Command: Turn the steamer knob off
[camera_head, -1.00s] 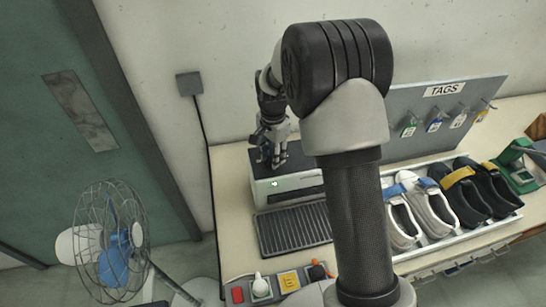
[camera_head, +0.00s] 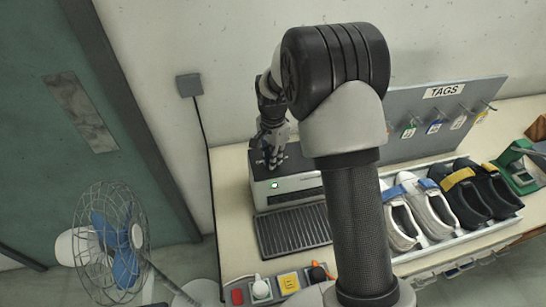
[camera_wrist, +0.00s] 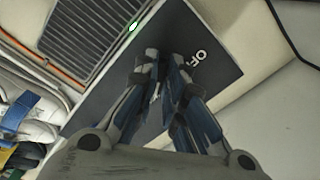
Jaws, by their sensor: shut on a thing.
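The steamer (camera_head: 297,182) is a box with a black top and a pale front, at the back left of the bench. A small green light (camera_head: 274,185) glows on its front and also shows in the wrist view (camera_wrist: 134,26). My gripper (camera_head: 270,163) is down at the steamer's top, by its left end. In the wrist view my gripper (camera_wrist: 160,62) has its fingers close together over the dark top, shut on the steamer knob, which they hide. White letters "OF" (camera_wrist: 193,58) show beside the fingers; the rest of the marking is covered.
A dark ribbed grate (camera_head: 293,230) lies in front of the steamer. A rack of shoes (camera_head: 440,210) stands to the right, below a tag board (camera_head: 425,100). A power strip (camera_head: 275,287) is at the front edge. A caged fan (camera_head: 108,245) stands left of the bench.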

